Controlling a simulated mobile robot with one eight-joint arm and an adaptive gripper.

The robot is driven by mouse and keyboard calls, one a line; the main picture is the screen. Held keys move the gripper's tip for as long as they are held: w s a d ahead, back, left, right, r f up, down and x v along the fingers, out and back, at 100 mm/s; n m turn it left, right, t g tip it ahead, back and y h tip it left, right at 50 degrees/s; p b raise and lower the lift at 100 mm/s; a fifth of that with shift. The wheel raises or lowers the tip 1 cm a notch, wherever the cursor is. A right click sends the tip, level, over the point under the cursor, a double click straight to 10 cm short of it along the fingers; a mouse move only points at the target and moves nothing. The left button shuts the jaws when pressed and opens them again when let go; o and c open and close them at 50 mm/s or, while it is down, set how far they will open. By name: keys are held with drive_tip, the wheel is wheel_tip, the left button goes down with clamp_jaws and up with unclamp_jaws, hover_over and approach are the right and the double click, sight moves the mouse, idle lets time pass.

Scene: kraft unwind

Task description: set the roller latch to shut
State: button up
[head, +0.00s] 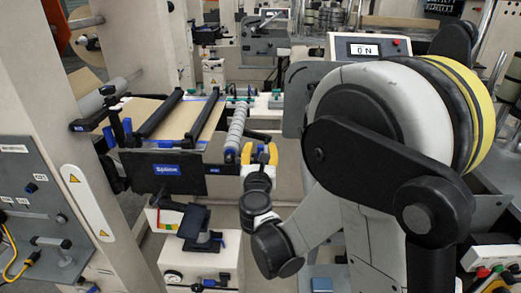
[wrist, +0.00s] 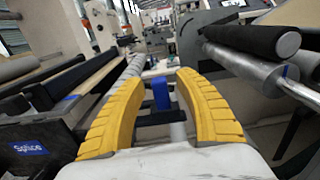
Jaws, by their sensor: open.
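My gripper (head: 260,152) is open, with yellow ribbed fingers, at the right end of the splice table. In the wrist view, my gripper (wrist: 154,78) has its fingers spread on either side of a blue upright piece (wrist: 161,93), apparently the roller latch handle. A dark bar and a pale cylinder show below the blue piece. No grip on it shows. In the head view the fingers mostly hide this spot. A grey ribbed roller (head: 237,130) runs just left of my gripper; it also shows in the wrist view (wrist: 128,75). Whether the latch is open or shut I cannot tell.
The splice table's dark front plate (head: 165,185) and black bars (head: 205,115) stand left of my gripper. In the wrist view, a black roller (wrist: 250,39) and a metal roller (wrist: 250,70) lie close on the right. A display (head: 365,50) reads "ON".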

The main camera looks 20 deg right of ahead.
clamp_jaws()
drive_tip(key=a, duration=0.1)
drive_tip(key=w+a, duration=0.1)
drive_tip(key=a, duration=0.3)
drive_tip(key=shift+w+b, duration=0.3)
drive_tip(key=shift+w, duration=0.05)
unclamp_jaws()
drive_tip(key=shift+a, duration=0.2)
drive_tip(key=shift+s, duration=0.1)
